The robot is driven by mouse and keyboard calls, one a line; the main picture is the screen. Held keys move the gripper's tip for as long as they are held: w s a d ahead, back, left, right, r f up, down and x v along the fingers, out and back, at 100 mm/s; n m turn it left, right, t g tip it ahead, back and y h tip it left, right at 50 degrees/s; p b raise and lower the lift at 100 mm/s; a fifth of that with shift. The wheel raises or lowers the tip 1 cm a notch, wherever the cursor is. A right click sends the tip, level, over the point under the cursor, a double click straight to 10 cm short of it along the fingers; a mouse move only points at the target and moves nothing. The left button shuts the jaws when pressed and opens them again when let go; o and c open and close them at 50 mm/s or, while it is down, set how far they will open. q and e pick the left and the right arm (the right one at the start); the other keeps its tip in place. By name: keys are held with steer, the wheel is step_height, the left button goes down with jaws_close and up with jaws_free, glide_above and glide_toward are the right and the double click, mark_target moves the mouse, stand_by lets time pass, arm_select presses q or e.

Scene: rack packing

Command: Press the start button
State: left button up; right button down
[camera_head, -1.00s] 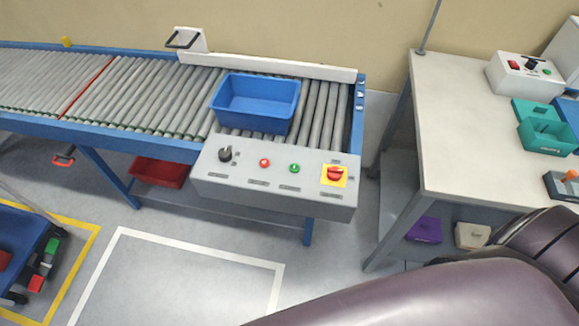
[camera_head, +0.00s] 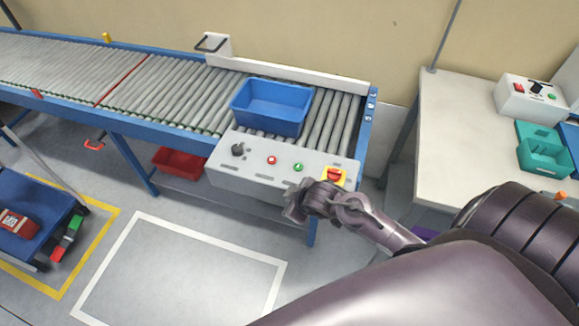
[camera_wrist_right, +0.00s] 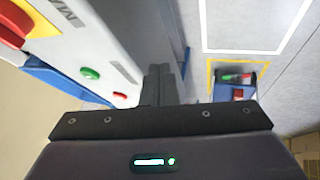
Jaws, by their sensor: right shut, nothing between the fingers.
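The grey control panel (camera_head: 225,172) is on the front of the roller conveyor. The labels are too small to read. My right gripper (camera_head: 292,209) is shut and empty, just in front of the panel's lower front edge, below the green button. In the right wrist view its fingers (camera_wrist_right: 157,84) are together, apart from the green button (camera_wrist_right: 90,73) and the red button (camera_wrist_right: 120,95). My left gripper is out of view.
A blue bin (camera_head: 270,122) sits on the rollers right behind the panel. A white-topped workbench (camera_head: 450,130) with teal bins (camera_head: 545,157) and a small control box (camera_head: 527,98) stands at the right. A blue cart (camera_head: 35,205) is at the lower left. The white-outlined floor area (camera_head: 180,275) is clear.

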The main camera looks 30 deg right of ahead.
mark_target(302, 168)
steer(key=w+d+r+n, duration=0.1)
steer(key=w+d+r+n+t, duration=0.1)
steer(key=w+r, duration=0.1)
steer(key=w+d+r+n+y, duration=0.1)
steer(key=r, duration=0.1)
steer(key=shift+w+t, duration=0.3)
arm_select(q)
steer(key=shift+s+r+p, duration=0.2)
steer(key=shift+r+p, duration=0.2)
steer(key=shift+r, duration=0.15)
arm_select(e)
steer(key=w+d+r+n+y, duration=0.2)
steer(key=w+d+r+n, duration=0.2)
steer(key=d+r, duration=0.1)
steer(key=shift+d+r, duration=0.25)
steer(key=shift+r, duration=0.65)
steer(key=shift+f, duration=0.1)
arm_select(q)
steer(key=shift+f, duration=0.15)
arm_select(e)
steer(key=shift+f, duration=0.1)
